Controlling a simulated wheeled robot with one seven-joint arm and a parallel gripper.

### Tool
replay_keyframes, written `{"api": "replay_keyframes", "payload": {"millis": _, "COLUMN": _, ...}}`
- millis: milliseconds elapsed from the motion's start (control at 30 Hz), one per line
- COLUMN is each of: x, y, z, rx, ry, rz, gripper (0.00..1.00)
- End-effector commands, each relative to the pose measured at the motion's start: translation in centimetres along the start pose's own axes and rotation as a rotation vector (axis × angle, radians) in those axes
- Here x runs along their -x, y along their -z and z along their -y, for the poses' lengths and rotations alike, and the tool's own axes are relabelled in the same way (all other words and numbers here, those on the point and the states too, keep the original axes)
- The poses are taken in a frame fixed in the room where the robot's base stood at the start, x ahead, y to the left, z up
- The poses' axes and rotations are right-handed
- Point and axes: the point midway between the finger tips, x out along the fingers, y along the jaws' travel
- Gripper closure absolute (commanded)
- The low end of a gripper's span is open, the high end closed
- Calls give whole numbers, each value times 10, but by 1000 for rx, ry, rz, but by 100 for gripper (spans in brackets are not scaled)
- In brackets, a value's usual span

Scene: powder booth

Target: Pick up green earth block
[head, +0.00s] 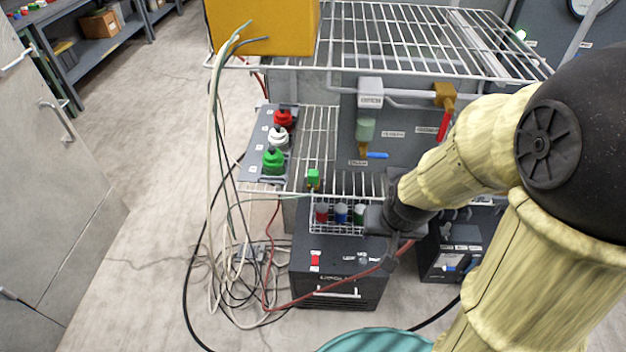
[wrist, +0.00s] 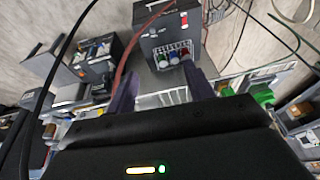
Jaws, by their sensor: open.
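A small green block (head: 313,177), which looks like the earth block, sits at the front edge of the wire shelf, left of the wire basket. A brownish part shows just below it. My gripper (head: 393,254) is to the right of the block and apart from it, beyond the basket, in front of the shelf. In the wrist view the two dark fingers of my gripper (wrist: 162,88) are spread, with nothing held between them. A green thing (wrist: 262,95) shows at the right of the wrist view; I cannot tell whether it is the block or a bottle.
A wire basket (head: 338,229) holds red, blue and green cups above a black box (head: 338,270). Red, white and green bottles (head: 274,160) stand on a grey panel at left. Loose cables (head: 212,180) hang at the left. A red cable (head: 350,290) passes near my gripper.

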Motion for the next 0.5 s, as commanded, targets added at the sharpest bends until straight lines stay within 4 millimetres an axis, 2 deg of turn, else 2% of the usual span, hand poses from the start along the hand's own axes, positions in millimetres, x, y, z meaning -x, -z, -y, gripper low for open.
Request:
{"api": "replay_keyframes", "payload": {"millis": 100, "x": -34, "y": 13, "z": 26, "rx": -51, "ry": 18, "rz": -69, "gripper": 47}}
{"api": "replay_keyframes", "payload": {"millis": 300, "x": -87, "y": 34, "z": 61, "rx": -154, "ry": 1, "rz": -247, "gripper": 47}}
{"api": "replay_keyframes", "payload": {"millis": 500, "x": -123, "y": 45, "z": 84, "rx": -199, "ry": -53, "rz": -478, "gripper": 47}}
